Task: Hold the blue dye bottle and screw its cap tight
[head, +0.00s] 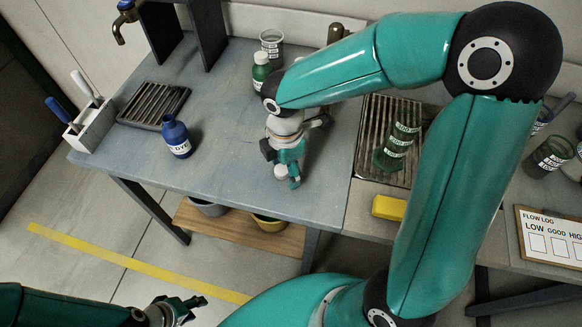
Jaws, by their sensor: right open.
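The blue dye bottle (176,139) stands upright on the grey-blue table, left of centre, with a white label on its front. Its narrow blue neck points up; I cannot make out a separate cap on it. My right gripper (287,172) is over the table to the right of the bottle, clear of it, with its jaws open and pointing down. A small pale round piece shows at its fingers; I cannot tell whether this is a cap or part of the gripper. My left gripper (190,305) is low at the bottom, away from the table and bottle; its jaw opening is unclear.
A green bottle with a white cap (261,68) and a clear beaker (272,44) stand behind my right arm. A slotted tray (153,105) and a white tool holder (91,124) are at left. A yellow block (389,207) lies at right. The table between bottle and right gripper is clear.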

